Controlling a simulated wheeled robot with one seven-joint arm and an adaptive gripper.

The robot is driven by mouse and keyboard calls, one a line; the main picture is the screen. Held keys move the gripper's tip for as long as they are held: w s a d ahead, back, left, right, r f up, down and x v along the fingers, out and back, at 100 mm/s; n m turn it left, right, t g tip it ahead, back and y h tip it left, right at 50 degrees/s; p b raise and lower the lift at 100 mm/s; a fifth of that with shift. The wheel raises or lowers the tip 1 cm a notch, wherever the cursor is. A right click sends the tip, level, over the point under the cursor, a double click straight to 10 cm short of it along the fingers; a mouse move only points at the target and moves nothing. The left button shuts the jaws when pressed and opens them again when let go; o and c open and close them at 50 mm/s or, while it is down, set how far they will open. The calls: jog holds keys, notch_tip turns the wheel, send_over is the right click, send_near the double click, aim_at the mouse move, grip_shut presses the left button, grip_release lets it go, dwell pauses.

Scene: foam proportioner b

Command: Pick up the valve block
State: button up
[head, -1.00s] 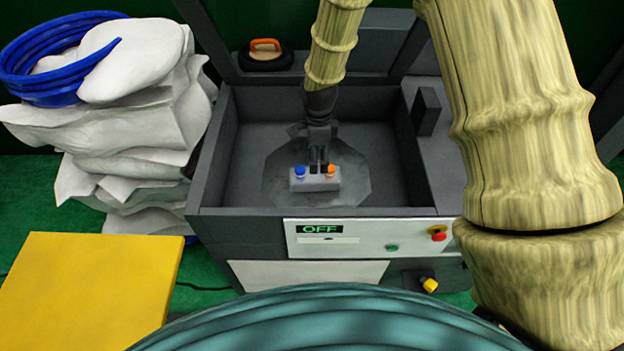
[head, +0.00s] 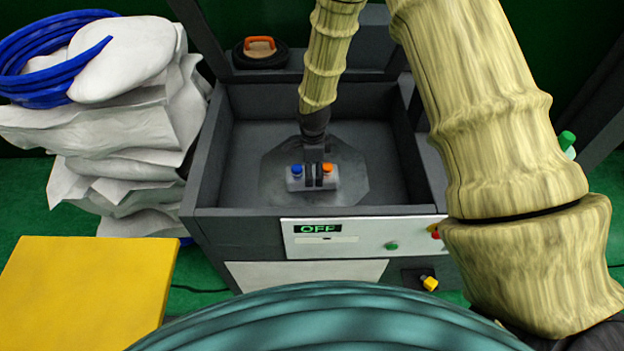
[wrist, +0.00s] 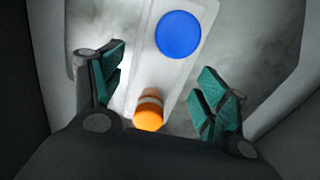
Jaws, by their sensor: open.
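The valve block (head: 312,184) is a pale grey bar with a blue cap on its left and an orange cap on its right. It sits in the dark open basin of the machine. My gripper (head: 318,182) is over the block, its fingers pointing down between the two caps in the head view. In the wrist view the block (wrist: 168,75) passes between the open teal-padded fingers of my gripper (wrist: 160,90), with the blue cap farther out and the orange cap near the palm. I cannot tell whether the fingers touch the block.
The basin (head: 200,165) has raised walls around the block. A front panel (head: 350,240) reads OFF and carries a green and a red button. White sacks (head: 125,150) with a blue hose (head: 40,70) stand left. A yellow box (head: 85,290) is at the front left.

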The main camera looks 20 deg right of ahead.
jog(key=shift+a+f, duration=0.15)
jog(key=shift+f, duration=1.9)
jog(key=c, duration=1.2)
